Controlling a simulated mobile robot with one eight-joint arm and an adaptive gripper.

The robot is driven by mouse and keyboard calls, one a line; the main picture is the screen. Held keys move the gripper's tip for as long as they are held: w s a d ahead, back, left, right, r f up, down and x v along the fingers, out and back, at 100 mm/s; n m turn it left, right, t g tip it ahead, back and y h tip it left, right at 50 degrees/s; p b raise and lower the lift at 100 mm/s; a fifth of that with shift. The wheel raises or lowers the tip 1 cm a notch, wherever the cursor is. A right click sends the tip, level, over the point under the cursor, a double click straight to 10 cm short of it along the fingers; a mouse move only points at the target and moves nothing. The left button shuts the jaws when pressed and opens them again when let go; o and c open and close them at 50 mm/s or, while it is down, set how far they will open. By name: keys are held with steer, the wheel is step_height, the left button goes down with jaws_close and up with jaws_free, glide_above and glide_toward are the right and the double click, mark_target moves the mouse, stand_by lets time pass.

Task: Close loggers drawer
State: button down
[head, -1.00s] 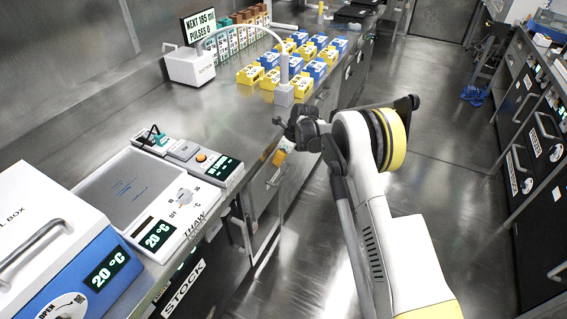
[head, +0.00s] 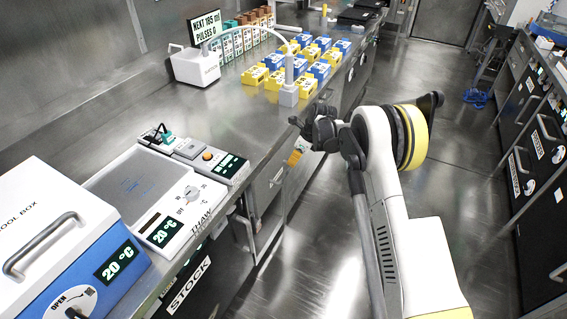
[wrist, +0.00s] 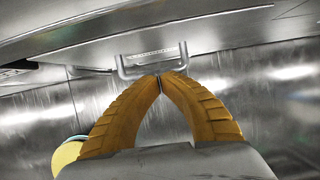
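A metal drawer front (head: 264,188) with a bar handle (head: 277,179) shows under the bench edge in the head view. I cannot read a loggers label on it, nor tell how far it stands out. My gripper (head: 294,157) is beside the bench edge, just right of and above that handle. In the wrist view my gripper (wrist: 160,77) has its two yellow fingers together at the tips. The tips are at the lower bar of a U-shaped metal handle (wrist: 122,66). I cannot tell whether they touch it. Nothing shows held between the fingers.
The steel bench (head: 135,98) carries a cool box (head: 50,215), a thaw plate (head: 140,185), a white device (head: 195,67) and several blue and yellow blocks (head: 275,80). A STOCK-labelled front (head: 189,286) is below.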

steer(key=p+v, duration=0.3)
steer(key=v, duration=0.5)
steer(key=t+y+b, duration=0.2)
steer(key=y+b, duration=0.1)
steer(key=y, duration=0.1)
glide_toward(275, 168)
steer(key=f, duration=0.5)
steer(key=shift+a+f, duration=0.15)
steer(key=shift+a, duration=0.1)
steer(key=shift+w+a+b, duration=0.3)
steer(key=shift+a+b, duration=0.1)
steer(key=shift+a, duration=0.2)
steer(key=shift+w+a+b, duration=0.25)
steer(key=shift+a+b, duration=0.1)
steer(key=shift+a, duration=0.2)
steer(key=shift+w+a+r, duration=0.25)
steer(key=shift+w+a, duration=0.15)
steer(key=shift+a, duration=0.2)
